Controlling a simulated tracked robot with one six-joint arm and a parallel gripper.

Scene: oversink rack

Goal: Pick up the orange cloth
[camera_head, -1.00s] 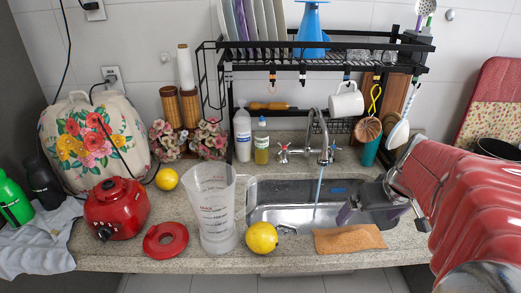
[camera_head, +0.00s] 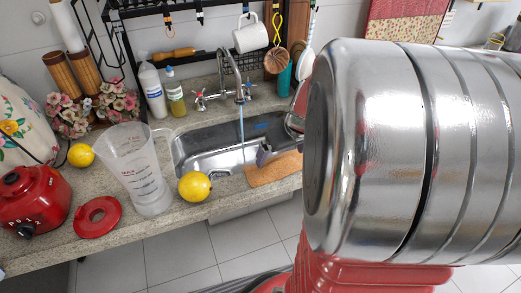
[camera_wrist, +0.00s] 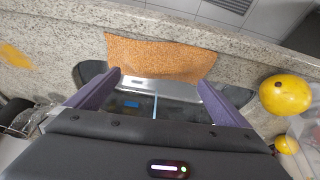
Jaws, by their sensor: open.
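The orange cloth (camera_head: 272,170) lies on the counter at the front edge of the sink, its right part hidden behind my arm. In the wrist view the cloth (camera_wrist: 160,55) lies flat, just beyond my fingertips and roughly centred between them. My gripper (camera_wrist: 159,80) is open, with its two purple fingers spread wide and nothing between them.
The steel sink (camera_head: 205,150) has running water from the tap (camera_head: 234,80). A lemon (camera_head: 194,186), a clear measuring jug (camera_head: 137,170) and a red lid (camera_head: 97,216) stand left of the cloth. A black rack (camera_head: 125,60) stands behind the sink. The floor (camera_head: 215,255) is open in front.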

